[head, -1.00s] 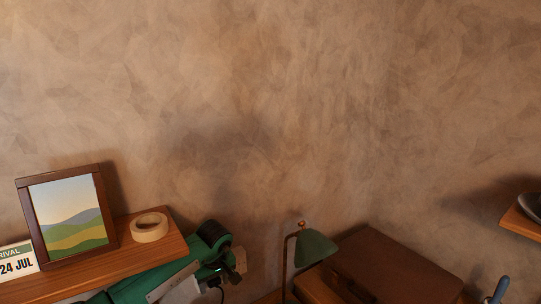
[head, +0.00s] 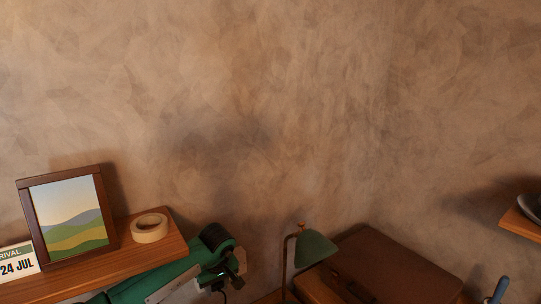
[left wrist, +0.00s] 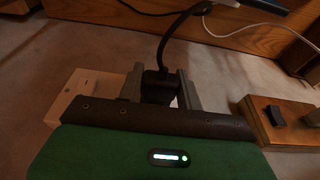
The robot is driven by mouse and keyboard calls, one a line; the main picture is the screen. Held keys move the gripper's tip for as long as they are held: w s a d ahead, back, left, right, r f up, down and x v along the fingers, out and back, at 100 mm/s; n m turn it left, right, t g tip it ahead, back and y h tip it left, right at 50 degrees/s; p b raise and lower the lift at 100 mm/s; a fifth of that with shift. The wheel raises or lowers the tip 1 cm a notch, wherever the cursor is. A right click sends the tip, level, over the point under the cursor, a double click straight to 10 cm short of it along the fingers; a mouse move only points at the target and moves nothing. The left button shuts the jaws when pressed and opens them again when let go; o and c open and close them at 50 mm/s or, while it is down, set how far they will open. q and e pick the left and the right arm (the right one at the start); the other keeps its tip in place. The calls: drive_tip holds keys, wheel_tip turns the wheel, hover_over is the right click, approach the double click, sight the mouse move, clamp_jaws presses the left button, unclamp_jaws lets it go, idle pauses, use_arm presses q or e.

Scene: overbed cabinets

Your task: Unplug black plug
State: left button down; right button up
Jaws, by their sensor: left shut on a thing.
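The black plug (left wrist: 158,86) sits between the two grey fingers of my left gripper (left wrist: 160,88) in the left wrist view. The fingers are shut on its sides. A black cable (left wrist: 163,48) rises from the plug and bends to the right. The plug's far end is hidden, so I cannot tell whether it is in a socket. In the head view my left gripper (head: 239,268) is near the wall, below the shelf's right end; the plug is not clear there. My right gripper is not in view.
In the left wrist view a pale block (left wrist: 74,96) lies left of the fingers and a wooden block with a black piece (left wrist: 281,119) lies right. A white cable (left wrist: 252,30) runs above. In the head view a green lamp (head: 315,247) and brown case (head: 397,262) stand right of my gripper.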

use_arm(q)
drive_tip(key=s+d, duration=0.2)
drive_tip(key=s, duration=0.1)
drive_tip(key=shift+s+d, duration=0.2)
drive_tip(key=shift+s, duration=0.1)
idle(0.6)
